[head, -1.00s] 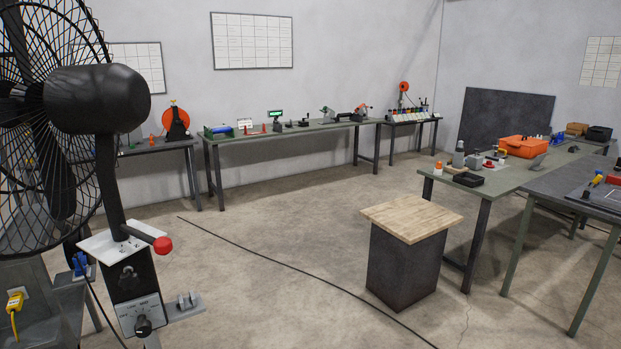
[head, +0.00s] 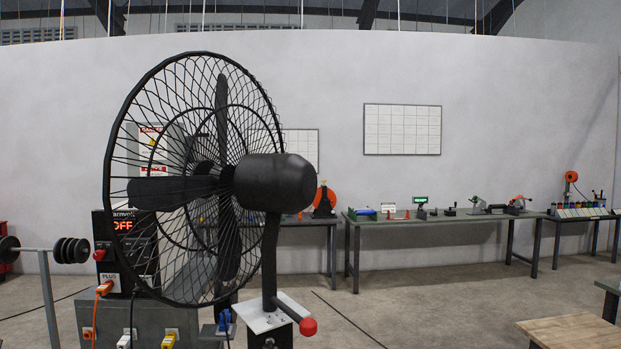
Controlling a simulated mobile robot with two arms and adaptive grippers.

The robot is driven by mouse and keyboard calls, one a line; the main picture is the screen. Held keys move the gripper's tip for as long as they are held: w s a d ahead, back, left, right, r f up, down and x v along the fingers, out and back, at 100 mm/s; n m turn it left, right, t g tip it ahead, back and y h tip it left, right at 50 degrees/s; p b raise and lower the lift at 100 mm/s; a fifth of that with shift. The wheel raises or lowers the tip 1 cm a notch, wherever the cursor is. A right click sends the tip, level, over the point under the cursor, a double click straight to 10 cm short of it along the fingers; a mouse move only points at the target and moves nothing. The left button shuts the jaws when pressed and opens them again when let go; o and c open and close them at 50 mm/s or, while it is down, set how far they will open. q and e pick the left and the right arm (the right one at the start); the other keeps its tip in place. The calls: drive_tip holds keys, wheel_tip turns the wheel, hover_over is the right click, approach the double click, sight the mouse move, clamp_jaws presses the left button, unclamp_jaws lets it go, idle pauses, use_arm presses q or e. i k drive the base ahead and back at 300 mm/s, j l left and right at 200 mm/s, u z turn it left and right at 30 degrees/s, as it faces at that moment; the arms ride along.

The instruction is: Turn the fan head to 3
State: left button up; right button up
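A black caged fan stands left of the middle in the head view. Its round wire cage (head: 247,120) faces left and its dark motor housing (head: 276,183) points right. The fan head sits on a dark upright post (head: 270,250) above a white plate (head: 262,318). A lever with a red knob (head: 308,327) sticks out from the plate to the lower right. Any scale marks on the plate are too small to read, and the panel below is cut off by the lower edge. Neither of my grippers is in view.
Behind the fan is a cabinet with a red "OFF" display (head: 123,225) and plugs below. A weight bar (head: 40,249) stands at the left. A long workbench (head: 440,217) lines the back wall. A wooden-topped block (head: 575,331) is at lower right. The floor between is open.

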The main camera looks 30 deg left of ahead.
sight(276, 184)
drive_tip(key=l+u, duration=0.15)
drive_tip(key=u, duration=0.3)
drive_tip(key=l+u, duration=0.15)
drive_tip(key=u, duration=0.3)
